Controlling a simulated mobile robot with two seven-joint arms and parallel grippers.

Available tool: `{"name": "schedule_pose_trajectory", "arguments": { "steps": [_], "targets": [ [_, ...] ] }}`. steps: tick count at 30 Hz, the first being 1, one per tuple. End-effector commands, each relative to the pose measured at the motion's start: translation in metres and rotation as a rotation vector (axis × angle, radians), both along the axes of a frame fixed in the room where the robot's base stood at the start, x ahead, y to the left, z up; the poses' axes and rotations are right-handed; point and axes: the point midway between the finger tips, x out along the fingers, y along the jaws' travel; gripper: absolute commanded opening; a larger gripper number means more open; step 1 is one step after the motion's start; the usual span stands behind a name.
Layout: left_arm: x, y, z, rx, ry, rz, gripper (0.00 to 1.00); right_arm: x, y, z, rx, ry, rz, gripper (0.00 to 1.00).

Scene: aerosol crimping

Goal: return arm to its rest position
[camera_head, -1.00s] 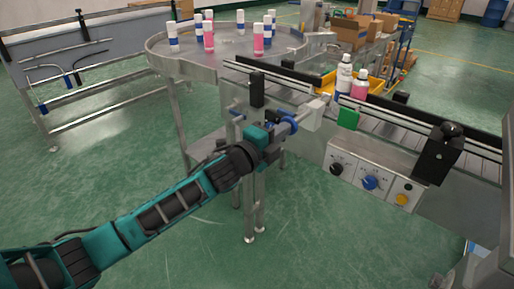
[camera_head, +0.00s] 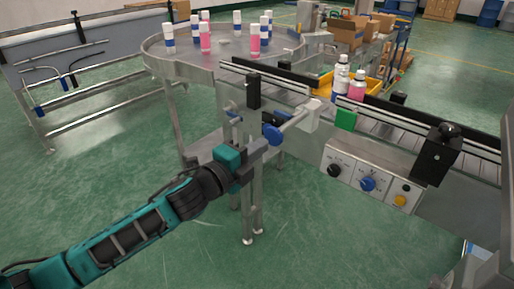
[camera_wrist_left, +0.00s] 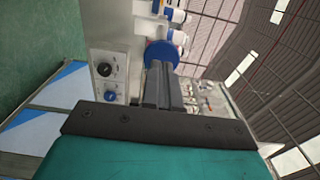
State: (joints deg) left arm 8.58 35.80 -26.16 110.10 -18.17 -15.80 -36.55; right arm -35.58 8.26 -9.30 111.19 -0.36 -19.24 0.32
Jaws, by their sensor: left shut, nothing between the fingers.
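My left arm, teal and black, reaches in from the lower left in the head view. Its gripper (camera_head: 262,145) is shut and empty, in front of the conveyor's near side. In the picture the fingertips lie close to a blue round knob (camera_head: 271,134) on a metal rod; I cannot tell whether they touch it. In the left wrist view the dark fingers (camera_wrist_left: 162,84) are together, pointing toward a blue disc (camera_wrist_left: 162,53). My right gripper is not in view.
The conveyor (camera_head: 385,130) carries several bottles and has a control panel (camera_head: 369,181) with knobs on its side. A round metal turntable (camera_head: 200,65) with several cans stands behind left. Green floor (camera_head: 110,170) is free at the left.

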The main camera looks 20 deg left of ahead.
Motion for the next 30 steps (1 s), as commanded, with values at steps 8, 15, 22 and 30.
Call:
{"name": "schedule_pose_trajectory", "arguments": {
  "steps": [8, 15, 22, 30],
  "targets": [
    [0.000, 0.000, -0.001, -0.006, 0.004, 0.000, 0.00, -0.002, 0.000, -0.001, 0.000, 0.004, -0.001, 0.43],
    [-0.035, -0.007, -0.066, -0.303, 0.231, 0.055, 0.00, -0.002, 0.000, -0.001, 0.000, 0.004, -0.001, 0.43],
    [-0.122, -0.010, -0.172, -0.857, 0.617, 0.275, 0.00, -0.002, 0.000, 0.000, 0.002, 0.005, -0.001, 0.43],
    [-0.208, -0.005, -0.238, -1.262, 0.847, 0.541, 0.00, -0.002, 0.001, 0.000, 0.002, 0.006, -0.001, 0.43]
  ]
}}
